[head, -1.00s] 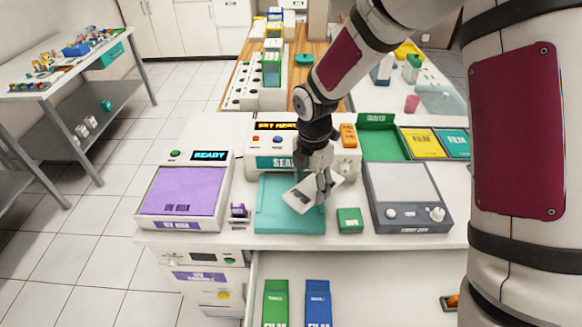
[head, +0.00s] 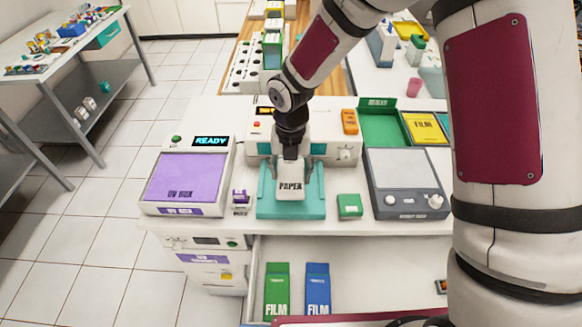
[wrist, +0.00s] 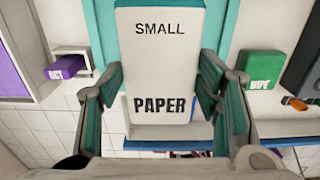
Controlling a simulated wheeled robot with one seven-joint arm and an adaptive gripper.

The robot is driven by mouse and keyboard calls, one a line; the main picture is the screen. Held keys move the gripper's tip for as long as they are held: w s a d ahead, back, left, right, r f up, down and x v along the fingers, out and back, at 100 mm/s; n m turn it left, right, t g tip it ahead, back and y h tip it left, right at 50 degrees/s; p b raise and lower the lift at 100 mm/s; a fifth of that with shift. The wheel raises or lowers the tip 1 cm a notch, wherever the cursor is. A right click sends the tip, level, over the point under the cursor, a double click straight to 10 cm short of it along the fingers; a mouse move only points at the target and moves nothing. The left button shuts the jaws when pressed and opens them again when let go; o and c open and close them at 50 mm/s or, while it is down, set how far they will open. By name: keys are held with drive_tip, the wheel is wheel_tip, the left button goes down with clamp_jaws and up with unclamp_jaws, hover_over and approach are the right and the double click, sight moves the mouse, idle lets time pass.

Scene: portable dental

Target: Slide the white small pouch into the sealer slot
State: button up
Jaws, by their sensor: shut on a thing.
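The white small pouch (head: 290,187), marked SMALL PAPER, is in my gripper. It lies flat and straight over the teal tray (head: 264,207) in front of the sealer (head: 342,152). In the wrist view the pouch (wrist: 160,65) sits between the two teal-padded fingers, gripped by its side edges. My gripper (wrist: 163,98) is shut on it. In the head view my wrist hides the middle of the sealer's front and its slot, so I cannot tell whether the pouch's far end is inside the slot.
A purple UV box (head: 186,178) stands left and a grey device (head: 405,182) right. A small purple block (head: 240,197) and a green block (head: 350,205) flank the tray. Below is an open drawer with green (head: 277,290) and blue (head: 317,288) film packs.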

drive_tip(key=shift+f+b, duration=0.75)
drive_tip(key=shift+f, duration=1.95)
drive_tip(key=shift+w+d+b, duration=0.1)
drive_tip(key=shift+w+b, duration=1.2)
drive_tip(key=shift+w, duration=0.95)
drive_tip(key=shift+w, duration=0.1)
drive_tip(key=o, duration=1.2)
drive_tip(key=shift+o, duration=0.2)
